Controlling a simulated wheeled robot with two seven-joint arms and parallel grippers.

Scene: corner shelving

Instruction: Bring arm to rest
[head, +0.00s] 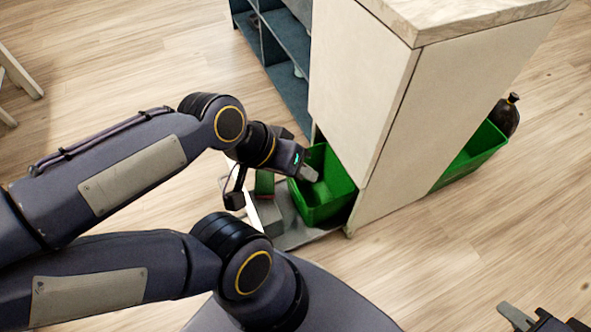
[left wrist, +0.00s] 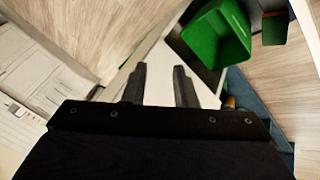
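My left gripper (head: 312,174) is low beside the cabinet, over the near edge of a green bin (head: 323,200). In the left wrist view its two fingers (left wrist: 160,85) are apart with nothing between them. A pale surface lies behind the gap, and a green bin (left wrist: 212,45) is beyond the fingers. My right gripper (head: 545,318) shows only in part at the bottom right corner of the head view, above the floor. Its fingertips are cut off or too small to read.
The white cabinet (head: 365,95) with a stone-like top (head: 460,15) stands close to the left gripper. Blue shelving (head: 285,80) is behind it. A second green bin (head: 470,160) and a dark bottle (head: 507,115) are on its right.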

